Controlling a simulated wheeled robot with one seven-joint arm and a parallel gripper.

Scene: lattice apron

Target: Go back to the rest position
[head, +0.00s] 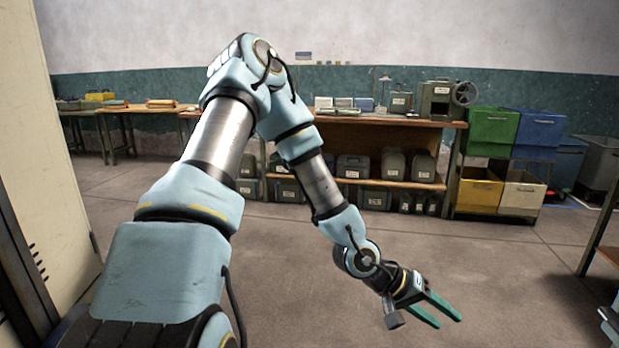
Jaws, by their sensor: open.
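My gripper (440,311) is in the lower right of the head view, at the end of my light-blue arm. Its two green fingers are spread apart and point to the lower right. Nothing is between them. The gripper hangs over bare floor (500,290) and touches nothing. My arm rises from the lower left, bends at the top middle and comes down to the right. It hides part of the workbench behind it.
A wooden workbench (400,121) with cases stands at the back wall. Green (492,130), blue (538,133), yellow (479,192) and white (521,195) bins are stacked to its right. A beige cabinet (60,130) is close on the left. A table edge (607,254) shows at right.

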